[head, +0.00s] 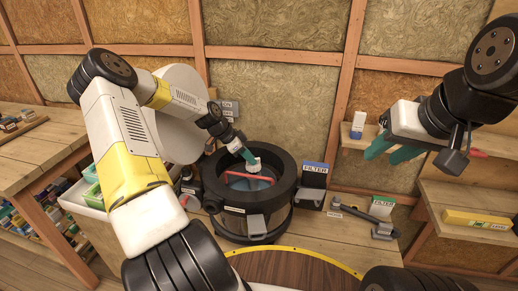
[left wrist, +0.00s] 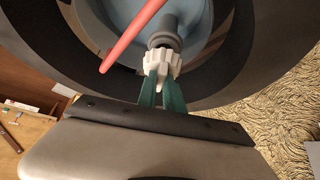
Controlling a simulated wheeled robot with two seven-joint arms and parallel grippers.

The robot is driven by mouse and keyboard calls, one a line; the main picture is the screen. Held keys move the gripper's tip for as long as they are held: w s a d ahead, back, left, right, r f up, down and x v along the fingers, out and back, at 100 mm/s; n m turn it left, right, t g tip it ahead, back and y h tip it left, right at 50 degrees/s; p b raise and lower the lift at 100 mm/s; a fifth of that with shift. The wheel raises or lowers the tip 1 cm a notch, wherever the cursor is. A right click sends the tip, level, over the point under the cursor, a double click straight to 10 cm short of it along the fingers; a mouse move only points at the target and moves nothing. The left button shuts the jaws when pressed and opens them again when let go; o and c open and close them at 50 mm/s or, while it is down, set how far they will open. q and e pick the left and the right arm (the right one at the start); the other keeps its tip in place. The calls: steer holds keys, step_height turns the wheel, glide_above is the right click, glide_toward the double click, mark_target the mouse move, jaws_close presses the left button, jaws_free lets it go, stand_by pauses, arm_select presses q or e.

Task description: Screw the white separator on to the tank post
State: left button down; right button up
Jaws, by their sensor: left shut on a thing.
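The black round tank (head: 280,205) stands on the wooden bench, open at the top, with a pale blue inside. My left gripper (head: 250,158) reaches down into the tank's opening, its teal fingers shut on the white separator (head: 254,166). In the left wrist view the separator (left wrist: 160,62) is a white toothed piece at the fingertips, against the end of the grey tank post (left wrist: 163,35). I cannot tell whether its thread is engaged. My right gripper (head: 385,152) is raised at the right, empty, with its teal fingers apart.
A red bar (head: 248,177) crosses the tank opening close to the post; it also shows in the left wrist view (left wrist: 133,35). A grey tool (head: 365,217) lies further right. A yellow box (head: 477,219) sits on the right shelf.

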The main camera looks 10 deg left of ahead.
arm_select(q)
steer(key=shift+f, duration=1.2)
steer(key=c, duration=1.4)
jaws_free()
steer(key=v, duration=0.7)
steer(key=shift+a+r, duration=0.15)
steer(key=shift+r, duration=0.2)
steer(key=shift+s, duration=0.15)
